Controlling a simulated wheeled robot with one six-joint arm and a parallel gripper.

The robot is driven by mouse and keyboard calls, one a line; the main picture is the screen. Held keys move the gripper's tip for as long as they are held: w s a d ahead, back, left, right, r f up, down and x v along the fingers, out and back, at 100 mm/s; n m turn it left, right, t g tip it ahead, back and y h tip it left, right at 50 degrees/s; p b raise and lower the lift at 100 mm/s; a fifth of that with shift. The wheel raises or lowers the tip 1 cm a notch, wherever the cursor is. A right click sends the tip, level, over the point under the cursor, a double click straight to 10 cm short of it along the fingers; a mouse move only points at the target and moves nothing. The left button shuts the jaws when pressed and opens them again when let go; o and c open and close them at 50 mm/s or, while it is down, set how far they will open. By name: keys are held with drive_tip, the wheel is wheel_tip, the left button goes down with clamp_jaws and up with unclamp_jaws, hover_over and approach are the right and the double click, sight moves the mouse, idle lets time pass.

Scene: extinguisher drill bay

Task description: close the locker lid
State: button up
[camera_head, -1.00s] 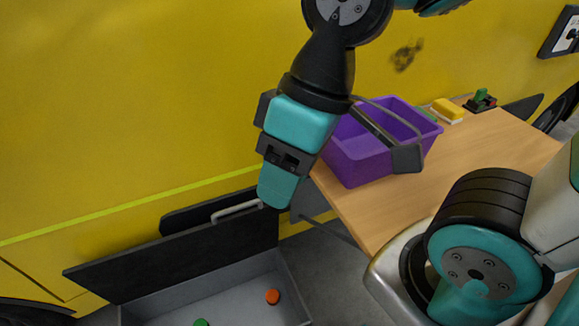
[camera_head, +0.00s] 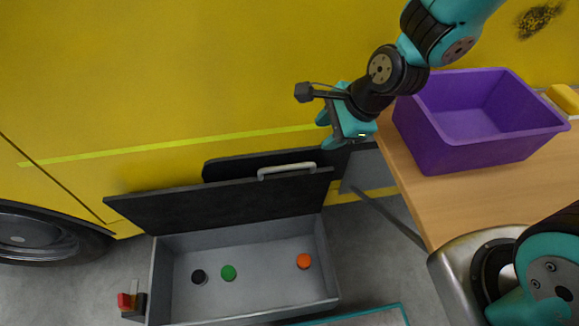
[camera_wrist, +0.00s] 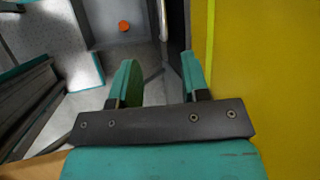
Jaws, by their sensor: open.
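The locker (camera_head: 331,262) is a grey open box on the floor beside the yellow wall. Its black lid (camera_head: 220,207) stands raised along the wall side, with a pale bar handle (camera_head: 287,170) near its right end. My gripper (camera_head: 325,130) is open and empty above and to the right of the handle, apart from it. In the wrist view, the two teal fingers (camera_wrist: 158,85) are spread, with the handle (camera_wrist: 163,20) beyond them. A black disc (camera_head: 199,277), a green disc (camera_head: 228,273) and an orange disc (camera_head: 304,261) lie inside the locker.
A wooden table (camera_head: 440,200) at right holds a purple bin (camera_head: 480,150) and a yellow sponge-like block (camera_head: 565,98). A small red and black item (camera_head: 128,303) stands left of the locker. A teal-edged panel (camera_head: 370,316) lies in front.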

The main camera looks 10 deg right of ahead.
sight(287, 167)
drive_tip(key=b+x, duration=0.1)
drive_tip(key=x, duration=1.7)
drive_tip(key=shift+w, duration=0.15)
drive_tip(key=shift+d, duration=0.1)
clamp_jaws()
